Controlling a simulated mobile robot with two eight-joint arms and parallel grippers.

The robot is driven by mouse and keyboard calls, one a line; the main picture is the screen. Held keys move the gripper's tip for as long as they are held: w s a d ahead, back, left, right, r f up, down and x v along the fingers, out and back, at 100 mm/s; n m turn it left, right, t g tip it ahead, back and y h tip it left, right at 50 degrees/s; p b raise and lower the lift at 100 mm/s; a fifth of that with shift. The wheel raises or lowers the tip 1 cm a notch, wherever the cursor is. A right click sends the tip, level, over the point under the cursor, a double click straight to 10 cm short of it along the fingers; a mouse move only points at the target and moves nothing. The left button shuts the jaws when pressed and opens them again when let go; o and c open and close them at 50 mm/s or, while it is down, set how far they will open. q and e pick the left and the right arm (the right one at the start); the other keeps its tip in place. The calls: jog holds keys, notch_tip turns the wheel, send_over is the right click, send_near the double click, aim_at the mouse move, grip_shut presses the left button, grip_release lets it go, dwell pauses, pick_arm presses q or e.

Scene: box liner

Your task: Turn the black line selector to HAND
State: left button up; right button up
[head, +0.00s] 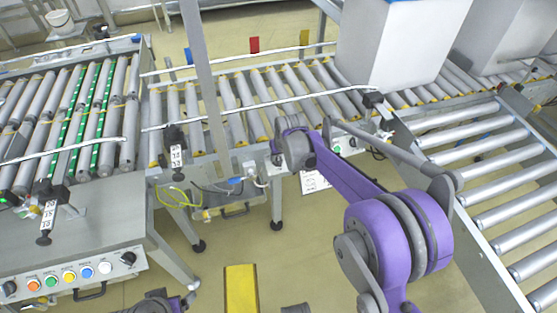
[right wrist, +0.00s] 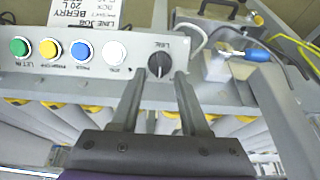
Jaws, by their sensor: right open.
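A black selector knob (right wrist: 159,65) sits on a grey control panel, at the right end of its row of buttons in the right wrist view. A pale mark shows on its face; I cannot make out which position it points to. My right gripper (right wrist: 161,78) is open, with one finger on each side of the knob; contact is not clear. In the head view my right gripper (head: 277,153) is small and mostly hidden at the left end of the panel under the middle conveyor.
Beside the knob are white (right wrist: 115,52), blue (right wrist: 81,51), yellow (right wrist: 49,48) and green (right wrist: 19,46) buttons. A blue-ended cable (right wrist: 258,55) lies close by. Another panel (head: 75,274) stands at left. A large grey box (head: 385,50) rests on the conveyor.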

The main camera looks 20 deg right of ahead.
aim_at(278, 161)
jog(key=shift+x, duration=1.4)
jog(key=shift+s, duration=0.1)
grip_shut()
